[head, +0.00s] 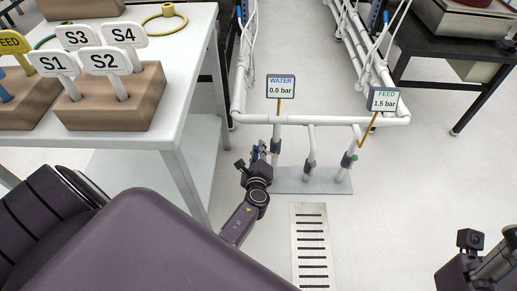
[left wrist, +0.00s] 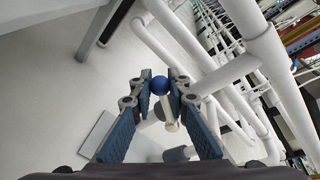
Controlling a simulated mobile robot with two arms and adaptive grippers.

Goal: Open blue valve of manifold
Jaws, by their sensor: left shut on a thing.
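The white pipe manifold (head: 325,121) stands on the floor ahead, with several short legs on a grey base plate (head: 290,182). A WATER display (head: 281,87) reads 0.0 bar and a FEED display (head: 383,99) reads 1.5 bar. My left gripper (head: 262,150) is at the manifold's left leg, below the WATER display. In the left wrist view, my left gripper (left wrist: 161,84) is shut on the blue round knob of the blue valve (left wrist: 160,85), between its fingertips. A pale stem (left wrist: 168,114) shows below the knob. In the head view the gripper hides the knob. Part of my right wrist (head: 463,270) shows; its fingers cannot be made out.
A white table (head: 185,65) at the left holds wooden blocks (head: 105,100) with S1 to S4 signs. A slotted floor grate (head: 311,245) lies in front. A dark table (head: 440,48) stands at the right.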

